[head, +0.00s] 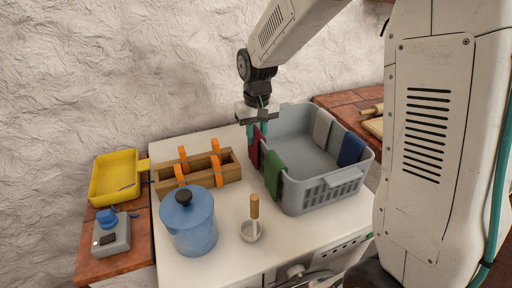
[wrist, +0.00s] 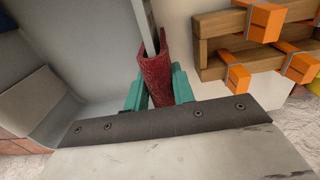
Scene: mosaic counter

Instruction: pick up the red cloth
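The red cloth (head: 256,149) hangs folded over the left rim of the grey basket (head: 320,195). In the wrist view the cloth (wrist: 156,78) shows as a dark red fold over the thin rim wall. My gripper (head: 257,132) points down over that rim. Its teal fingers sit on either side of the cloth, close against it, in the wrist view (wrist: 159,92). The fingers are apart with the cloth between them. The cloth partly hides the finger faces, so I cannot tell whether they press on it.
A green cloth (head: 274,173) hangs nearer on the same rim; white (head: 322,128) and blue (head: 351,149) cloths hang on the far side. A wooden rack with orange clips (head: 222,173) stands left of the basket.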

